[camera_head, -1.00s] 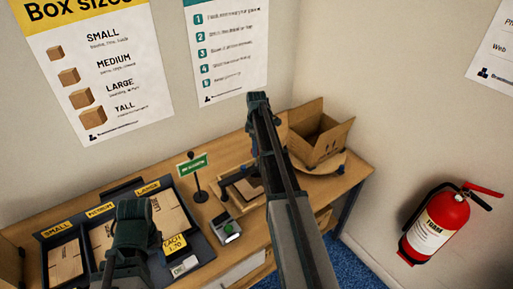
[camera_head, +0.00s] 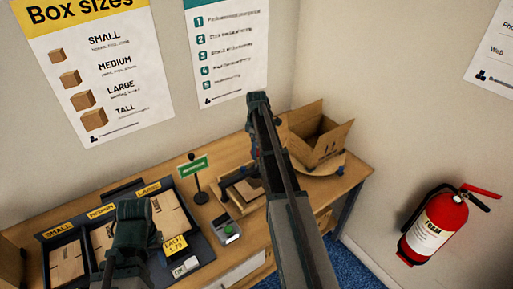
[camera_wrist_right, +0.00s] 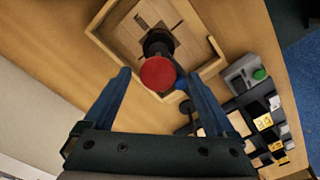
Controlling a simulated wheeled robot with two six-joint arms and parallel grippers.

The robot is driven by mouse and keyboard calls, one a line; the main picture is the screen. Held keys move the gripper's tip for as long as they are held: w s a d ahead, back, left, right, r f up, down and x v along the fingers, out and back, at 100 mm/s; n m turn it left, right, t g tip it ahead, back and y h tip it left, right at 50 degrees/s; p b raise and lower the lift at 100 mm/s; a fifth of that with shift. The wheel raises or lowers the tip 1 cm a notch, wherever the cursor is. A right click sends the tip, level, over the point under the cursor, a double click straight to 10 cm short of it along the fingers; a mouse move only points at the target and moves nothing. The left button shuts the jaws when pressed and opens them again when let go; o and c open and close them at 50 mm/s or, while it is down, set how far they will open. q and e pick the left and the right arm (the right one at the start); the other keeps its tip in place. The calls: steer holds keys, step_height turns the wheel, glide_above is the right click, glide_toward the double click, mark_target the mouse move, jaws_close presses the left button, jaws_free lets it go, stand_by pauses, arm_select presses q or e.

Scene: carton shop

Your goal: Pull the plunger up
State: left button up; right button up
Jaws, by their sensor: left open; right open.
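The plunger shows in the right wrist view as a round red knob (camera_wrist_right: 157,73) on a black stem (camera_wrist_right: 158,43), over a wooden tray-like frame (camera_wrist_right: 206,69). My right gripper (camera_wrist_right: 154,82) is open, with its blue fingers on either side of the red knob and a gap to each. I cannot tell how far the fingertips are above or below the knob. In the head view my right arm (camera_head: 262,105) hides the plunger. My left gripper (camera_head: 135,210) is open and empty over the flat carton trays, away from the plunger.
A small grey device with a green button (camera_head: 227,230) and a green sign on a stand (camera_head: 194,170) are left of the wooden frame. An open carton (camera_head: 320,140) stands at the right end of the bench. A fire extinguisher (camera_head: 436,228) hangs on the right wall.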

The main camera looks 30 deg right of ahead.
step_height(320, 180, up, 13)
steer(key=p, duration=1.2)
steer(key=s+a+f+m+b, duration=0.1)
steer(key=s+a+f+b, duration=0.15)
steer(key=a, duration=0.45)
steer(key=s+a+f+b, duration=0.1)
steer(key=s+a, duration=0.3)
steer(key=a, duration=0.4)
steer(key=s+a+f+m+b, duration=0.1)
steer(key=s+a+f+b, duration=0.15)
steer(key=a, duration=0.45)
steer(key=s+a+f+m+b, duration=0.2)
steer(key=s+a, duration=0.5)
steer(key=s, duration=0.2)
steer(key=s+a+f+m+h+b, duration=0.1)
steer(key=s+a+f+b, duration=0.2)
steer(key=s+a, duration=0.5)
steer(key=shift+s+f+m, duration=0.15)
steer(key=shift+s+m, duration=0.25)
steer(key=shift+s, duration=0.4)
